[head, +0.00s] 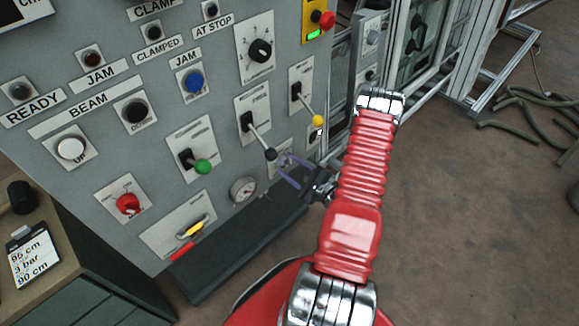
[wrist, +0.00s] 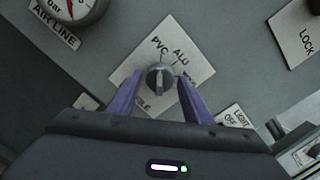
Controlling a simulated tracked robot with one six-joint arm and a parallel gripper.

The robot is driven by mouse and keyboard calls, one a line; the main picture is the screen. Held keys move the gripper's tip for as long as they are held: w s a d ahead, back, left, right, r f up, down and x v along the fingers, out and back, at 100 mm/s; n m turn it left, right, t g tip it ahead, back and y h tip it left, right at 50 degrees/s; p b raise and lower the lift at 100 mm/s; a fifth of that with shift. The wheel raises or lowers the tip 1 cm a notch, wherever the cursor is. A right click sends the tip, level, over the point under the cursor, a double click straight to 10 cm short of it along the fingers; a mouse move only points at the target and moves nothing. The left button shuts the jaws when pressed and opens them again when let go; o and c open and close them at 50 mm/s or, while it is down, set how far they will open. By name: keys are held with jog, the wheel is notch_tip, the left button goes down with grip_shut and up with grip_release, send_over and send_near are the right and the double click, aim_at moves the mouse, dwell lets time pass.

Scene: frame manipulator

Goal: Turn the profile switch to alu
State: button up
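In the wrist view the profile switch (wrist: 160,77) is a round grey knob with a raised grip bar, on a light plate (wrist: 135,68) marked PVC and ALU. A pale mark on the bar points roughly up the picture, near PVC; its exact setting is hard to tell. My gripper (wrist: 160,84) is open, one purple finger on each side of the knob, with small gaps showing; I cannot tell whether the tips reach it in depth. In the head view my gripper (head: 287,171) is at the panel's lower right, and the switch is largely hidden there.
A black-knobbed lever (head: 270,153) and a yellow-knobbed lever (head: 317,120) stick out close to my gripper. A pressure gauge (head: 243,190) is to its left. A light switch plate (wrist: 233,118) is at the right in the wrist view.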

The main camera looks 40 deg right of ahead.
jog(key=c, duration=0.8)
jog(key=shift+m, duration=0.4)
jog(key=m, duration=0.3)
jog(key=shift+m, duration=2.6)
jog(key=o, duration=1)
jog(key=shift+o, duration=0.2)
